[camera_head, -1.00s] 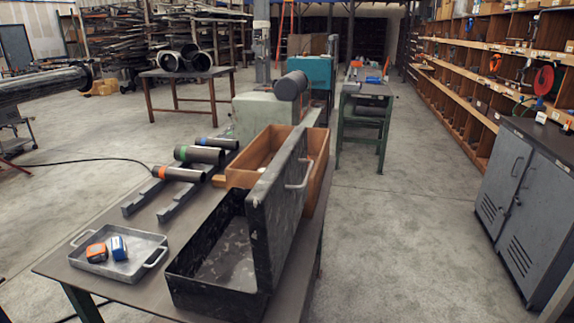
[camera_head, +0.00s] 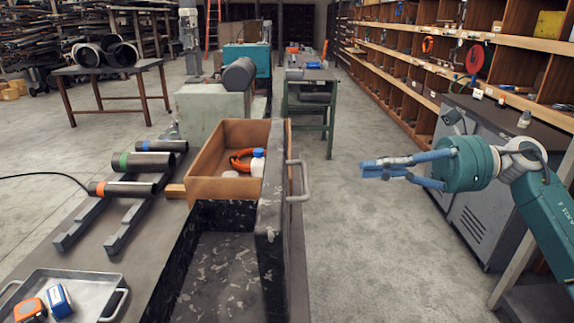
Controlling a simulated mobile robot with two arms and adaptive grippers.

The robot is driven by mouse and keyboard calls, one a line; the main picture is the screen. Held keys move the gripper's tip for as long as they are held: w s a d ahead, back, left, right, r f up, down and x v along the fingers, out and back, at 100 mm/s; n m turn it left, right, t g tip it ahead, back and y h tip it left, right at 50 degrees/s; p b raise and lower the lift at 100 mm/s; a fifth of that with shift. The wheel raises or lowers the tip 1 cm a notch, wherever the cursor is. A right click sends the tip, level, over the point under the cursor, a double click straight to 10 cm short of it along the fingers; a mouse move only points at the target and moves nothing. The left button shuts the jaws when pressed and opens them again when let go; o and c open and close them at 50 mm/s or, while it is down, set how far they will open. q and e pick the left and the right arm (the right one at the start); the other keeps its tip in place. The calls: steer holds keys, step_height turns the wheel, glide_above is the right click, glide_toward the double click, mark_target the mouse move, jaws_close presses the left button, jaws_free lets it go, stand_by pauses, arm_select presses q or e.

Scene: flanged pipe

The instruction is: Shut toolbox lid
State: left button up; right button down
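The black, worn toolbox (camera_head: 183,265) stands on the table at the lower middle, its inside bare. Its lid (camera_head: 270,225) stands upright along the right side, seen nearly edge-on, with a grey handle (camera_head: 303,180) on its outer face. My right gripper (camera_head: 368,170) is to the right of the lid, over the floor, pointing left and clear of the handle. Its blue fingers look close together, seen from the side, and nothing shows between them; how far they are apart cannot be told. My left gripper is not in view.
A wooden drawer (camera_head: 225,165) with an orange item and a white bottle sits behind the toolbox. Pipes (camera_head: 125,189) lie on rails at left. A metal tray (camera_head: 85,290) holds a tape measure and a small blue box. Grey cabinets (camera_head: 470,225) stand at right; floor between is free.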

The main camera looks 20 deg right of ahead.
mark_target(307, 194)
steer(key=p+x, duration=0.2)
steer(key=x, duration=0.2)
steer(key=p+x, duration=0.2)
steer(key=x, duration=0.1)
steer(key=p+x, duration=0.3)
steer(key=x, duration=0.1)
steer(key=shift+s+a+r, duration=0.2)
steer(key=shift+a, duration=0.25)
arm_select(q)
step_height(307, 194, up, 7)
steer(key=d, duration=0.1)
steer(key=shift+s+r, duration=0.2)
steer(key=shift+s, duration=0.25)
arm_select(e)
steer(key=shift+w+a+f, duration=0.2)
steer(key=shift+a+f, duration=0.05)
steer(key=shift+a, duration=0.25)
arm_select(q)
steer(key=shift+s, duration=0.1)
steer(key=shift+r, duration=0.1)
arm_select(e)
steer(key=shift+r, duration=0.1)
